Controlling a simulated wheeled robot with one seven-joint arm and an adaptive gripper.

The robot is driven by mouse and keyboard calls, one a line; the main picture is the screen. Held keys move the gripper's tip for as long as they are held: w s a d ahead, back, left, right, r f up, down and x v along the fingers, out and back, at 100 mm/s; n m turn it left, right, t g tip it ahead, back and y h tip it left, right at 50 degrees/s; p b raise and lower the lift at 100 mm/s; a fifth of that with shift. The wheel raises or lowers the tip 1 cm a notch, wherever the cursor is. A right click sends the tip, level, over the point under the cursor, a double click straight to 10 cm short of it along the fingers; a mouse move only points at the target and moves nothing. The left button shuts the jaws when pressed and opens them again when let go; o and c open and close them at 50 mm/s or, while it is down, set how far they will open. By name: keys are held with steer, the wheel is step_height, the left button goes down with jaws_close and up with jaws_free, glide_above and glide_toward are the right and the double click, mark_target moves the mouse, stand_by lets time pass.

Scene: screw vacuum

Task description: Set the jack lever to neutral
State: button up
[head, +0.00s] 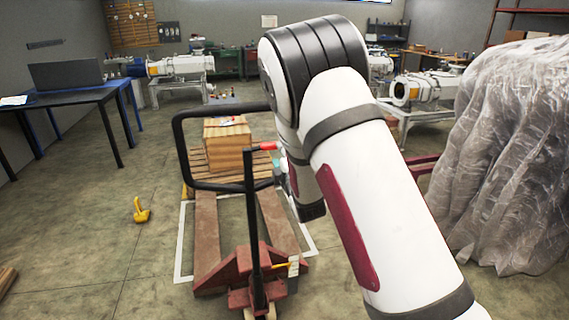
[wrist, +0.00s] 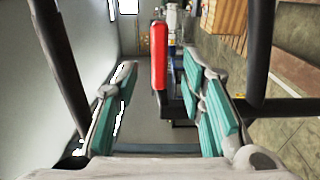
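The pallet jack (head: 240,270) stands on the floor with its black loop handle (head: 181,140) raised. In the wrist view the red lever (wrist: 159,55) appears between the fingertips, with a gap on both sides. My gripper (wrist: 159,72) is open, its teal-padded fingers on either side of the lever's line. Black handle bars (wrist: 60,70) flank the fingers. In the head view my arm hides most of the gripper; only a little teal shows.
A plastic-wrapped load (head: 510,150) stands at right. A dark table (head: 60,97) is at left, and a yellow object (head: 141,211) lies on the floor. Floor at left is mostly clear.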

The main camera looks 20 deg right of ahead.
steer(key=s, duration=0.5)
steer(key=s+d+r+m+g, duration=0.1)
steer(key=s+r+m+g, duration=0.3)
steer(key=s, duration=0.3)
steer(key=s+r+m+g, duration=0.3)
steer(key=s+r+m, duration=0.2)
steer(key=s+m, duration=0.2)
steer(key=s+m+g, duration=0.6)
steer(key=s+m, duration=0.1)
steer(key=s, duration=2)
steer(key=shift+s+a+r, duration=0.35)
steer(key=shift+a+r, duration=0.1)
